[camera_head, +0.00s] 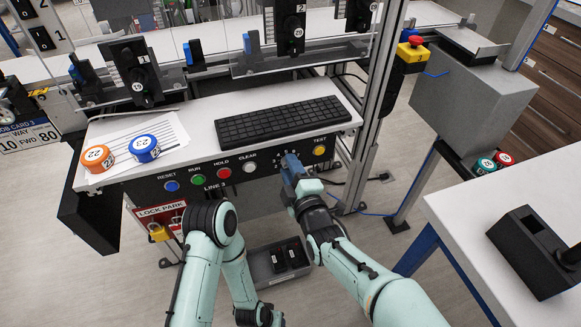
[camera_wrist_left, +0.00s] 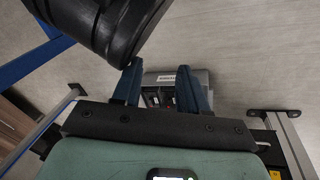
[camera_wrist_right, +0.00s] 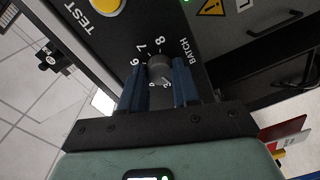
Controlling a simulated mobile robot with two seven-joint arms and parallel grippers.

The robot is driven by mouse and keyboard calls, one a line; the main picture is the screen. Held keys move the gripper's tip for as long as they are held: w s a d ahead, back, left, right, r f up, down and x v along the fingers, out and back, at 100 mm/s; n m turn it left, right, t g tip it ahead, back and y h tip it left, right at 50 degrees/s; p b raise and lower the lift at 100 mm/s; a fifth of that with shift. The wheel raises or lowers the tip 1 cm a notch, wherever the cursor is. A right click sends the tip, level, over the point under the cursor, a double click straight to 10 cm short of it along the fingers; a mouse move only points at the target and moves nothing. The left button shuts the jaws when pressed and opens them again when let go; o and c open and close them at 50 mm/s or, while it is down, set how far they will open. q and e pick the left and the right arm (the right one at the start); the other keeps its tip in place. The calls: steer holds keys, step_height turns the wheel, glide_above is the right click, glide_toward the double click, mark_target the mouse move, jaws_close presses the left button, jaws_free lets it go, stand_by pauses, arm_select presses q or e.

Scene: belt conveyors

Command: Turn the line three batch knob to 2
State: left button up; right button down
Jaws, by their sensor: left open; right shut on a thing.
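The line three panel (camera_head: 205,185) has a row of buttons along the front of the desk. My right gripper (camera_head: 292,163) is at this panel, between the CLEAR and TEST buttons. In the right wrist view, its two blue fingers (camera_wrist_right: 158,88) are shut on the sides of a grey round batch knob (camera_wrist_right: 158,62). The printed 6, 7 and 8 show around the knob, beside the word BATCH; the other digits are partly hidden. I cannot tell which number the knob points to. My left gripper (camera_wrist_left: 161,88) is open and empty, pointing down toward the floor.
A grey bin (camera_head: 262,268) with black items stands on the floor below the panel. The yellow TEST button (camera_head: 319,151) is close to the right gripper. A keyboard (camera_head: 283,121) and orange and blue rolls lie on the desk. A white table (camera_head: 480,190) stands at right.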

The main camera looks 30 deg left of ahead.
arm_select(q)
steer(key=shift+w+d+r, duration=0.1)
steer(key=shift+w+r, duration=0.4)
steer(key=shift+w, duration=0.05)
arm_select(e)
steer(key=shift+n, duration=1.3)
arm_select(q)
steer(key=shift+w+t, duration=0.1)
steer(key=shift+t, duration=0.2)
arm_select(e)
steer(key=c, duration=1.9)
jaws_free()
jaws_close()
steer(key=o, duration=1.1)
jaws_free()
arm_select(q)
steer(key=shift+s+d+r+p, duration=0.1)
steer(key=shift+d+r+p, duration=0.2)
steer(key=shift+r+p, duration=0.3)
steer(key=shift+s+d+r+p, duration=0.1)
steer(key=shift+d+r+p, duration=0.15)
steer(key=shift+r+p, duration=0.35)
arm_select(e)
steer(key=v, duration=1.3)
steer(key=shift+s+d, duration=0.1)
steer(key=shift+s, duration=0.1)
